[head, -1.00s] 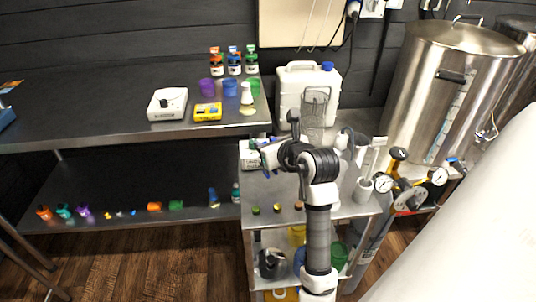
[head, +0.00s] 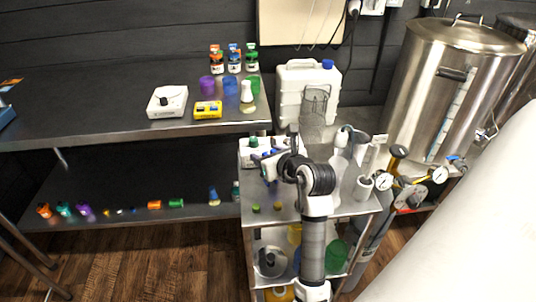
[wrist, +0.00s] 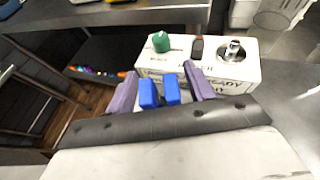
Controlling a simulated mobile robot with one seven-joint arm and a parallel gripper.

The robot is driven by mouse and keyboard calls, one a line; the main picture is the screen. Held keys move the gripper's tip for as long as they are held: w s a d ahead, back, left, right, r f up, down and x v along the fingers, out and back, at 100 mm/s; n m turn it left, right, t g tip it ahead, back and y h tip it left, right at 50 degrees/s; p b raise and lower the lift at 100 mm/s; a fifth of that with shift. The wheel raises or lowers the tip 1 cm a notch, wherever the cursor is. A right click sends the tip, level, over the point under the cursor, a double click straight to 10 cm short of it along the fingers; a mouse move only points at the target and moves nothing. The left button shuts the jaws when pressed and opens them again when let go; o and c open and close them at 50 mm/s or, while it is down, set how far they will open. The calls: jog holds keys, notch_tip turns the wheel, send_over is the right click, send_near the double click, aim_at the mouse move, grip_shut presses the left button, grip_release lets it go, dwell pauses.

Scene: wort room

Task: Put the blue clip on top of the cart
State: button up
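My gripper (head: 266,163) is over the left part of the steel cart's top (head: 287,213), beside a white box. In the wrist view, two blue prongs of what looks like the blue clip (wrist: 149,93) stand side by side between my purple fingers (wrist: 160,88). The fingers appear closed about the clip, and a narrow gap separates the prongs. The rest of the clip is hidden behind the gripper's dark edge. I cannot tell whether it touches the cart top.
Small caps (head: 256,208) lie on the cart's front left. A steel bench (head: 110,100) is left.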

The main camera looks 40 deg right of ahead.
jog(key=shift+r, duration=0.3)
jog(key=b+v, duration=0.1)
jog(key=v, duration=1.1)
jog(key=shift+f+b, duration=0.15)
jog(key=shift+b, duration=0.25)
